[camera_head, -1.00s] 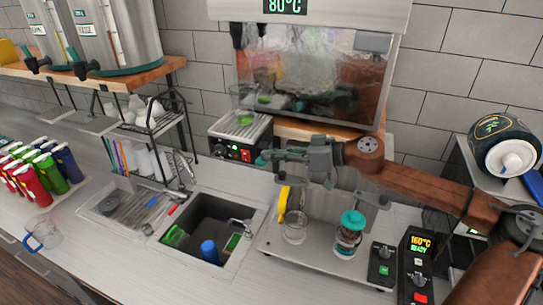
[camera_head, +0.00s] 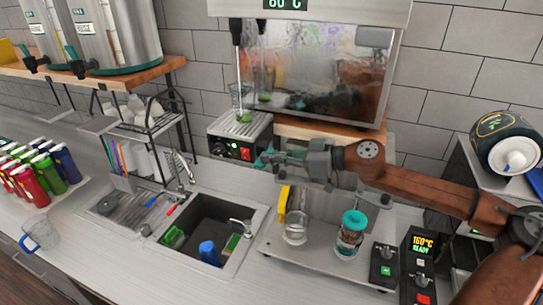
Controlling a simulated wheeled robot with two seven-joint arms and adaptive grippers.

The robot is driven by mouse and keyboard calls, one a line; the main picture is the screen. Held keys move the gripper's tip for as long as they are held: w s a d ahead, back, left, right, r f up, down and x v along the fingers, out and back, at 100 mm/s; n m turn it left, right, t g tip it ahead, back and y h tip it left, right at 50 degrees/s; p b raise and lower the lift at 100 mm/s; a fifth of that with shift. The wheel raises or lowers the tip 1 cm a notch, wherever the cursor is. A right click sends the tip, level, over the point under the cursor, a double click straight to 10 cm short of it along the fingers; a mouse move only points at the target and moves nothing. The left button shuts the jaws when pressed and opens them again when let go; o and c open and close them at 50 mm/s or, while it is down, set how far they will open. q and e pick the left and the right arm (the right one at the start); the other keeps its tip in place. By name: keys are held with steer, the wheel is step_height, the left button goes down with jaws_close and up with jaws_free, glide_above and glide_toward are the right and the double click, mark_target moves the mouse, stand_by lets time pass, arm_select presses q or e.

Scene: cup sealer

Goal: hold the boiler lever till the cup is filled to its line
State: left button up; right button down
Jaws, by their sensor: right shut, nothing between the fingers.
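The boiler (camera_head: 385,15) is at the top, its display partly cut off. Black lever and tap parts (camera_head: 236,32) hang at its left side. A clear cup (camera_head: 238,97) with green at its base stands below them on a small grey stand (camera_head: 225,124); its water level and line are too small to read. My right gripper (camera_head: 266,159) reaches in from the right, below and in front of the stand. It is shut and empty, apart from the lever and the cup. My left gripper is out of view.
A sealer with a 160°C display (camera_head: 422,243) is at the lower right, near a clear cup (camera_head: 296,228) and a teal-lidded cup (camera_head: 351,232). A sink (camera_head: 208,222) lies left of them. A glass jug (camera_head: 40,234) stands at the far left. The counter front is clear.

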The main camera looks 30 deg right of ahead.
steer(key=f+n+b, duration=0.2)
steer(key=b, duration=0.1)
steer(key=shift+s+a+t+h, duration=0.15)
steer(key=shift+a+t+h, duration=0.05)
steer(key=shift+t+h, duration=0.1)
steer(key=shift+r, duration=0.1)
stand_by(7.3)
